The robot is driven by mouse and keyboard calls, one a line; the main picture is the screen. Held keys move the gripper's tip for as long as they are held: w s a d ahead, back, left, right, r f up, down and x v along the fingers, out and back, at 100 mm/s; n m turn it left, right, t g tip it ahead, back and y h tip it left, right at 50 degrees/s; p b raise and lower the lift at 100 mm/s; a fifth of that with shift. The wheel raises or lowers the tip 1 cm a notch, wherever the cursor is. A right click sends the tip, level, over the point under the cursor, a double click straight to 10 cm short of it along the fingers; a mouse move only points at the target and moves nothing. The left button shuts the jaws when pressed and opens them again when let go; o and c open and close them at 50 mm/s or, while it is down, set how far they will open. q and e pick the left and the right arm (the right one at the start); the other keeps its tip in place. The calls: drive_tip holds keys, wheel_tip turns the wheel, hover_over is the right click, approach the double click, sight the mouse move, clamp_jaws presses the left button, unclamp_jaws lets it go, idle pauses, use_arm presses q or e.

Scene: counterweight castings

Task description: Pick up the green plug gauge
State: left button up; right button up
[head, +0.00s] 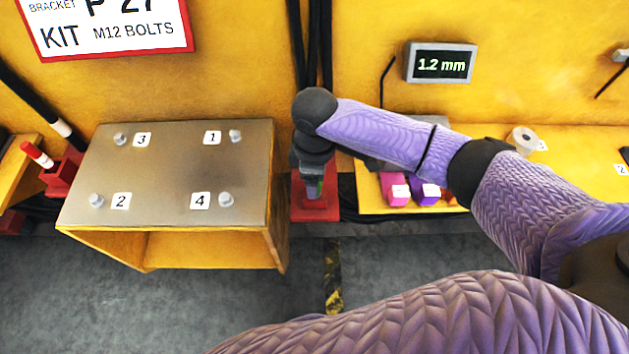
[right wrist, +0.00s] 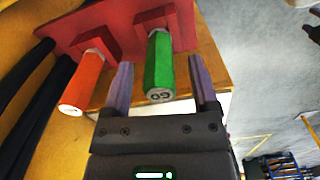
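The green plug gauge (right wrist: 159,66) has a green handle with a pale end face and sits in a red holder (right wrist: 70,30). In the right wrist view it lies between the two fingers of my right gripper (right wrist: 162,88). The fingers are open, with a gap on both sides of the handle. In the head view my right gripper (head: 313,185) points down over the red holder (head: 318,208) and mostly hides the gauge. My left gripper is out of view.
An orange-handled gauge (right wrist: 82,82) sits beside the green one in the holder. A steel-topped stand (head: 172,175) with numbered bolts is left of it. Pink (head: 395,190) and purple (head: 425,192) blocks lie on the yellow shelf to the right. Dark cables run behind.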

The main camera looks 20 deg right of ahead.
clamp_jaws()
drive_tip(key=shift+r, duration=0.1)
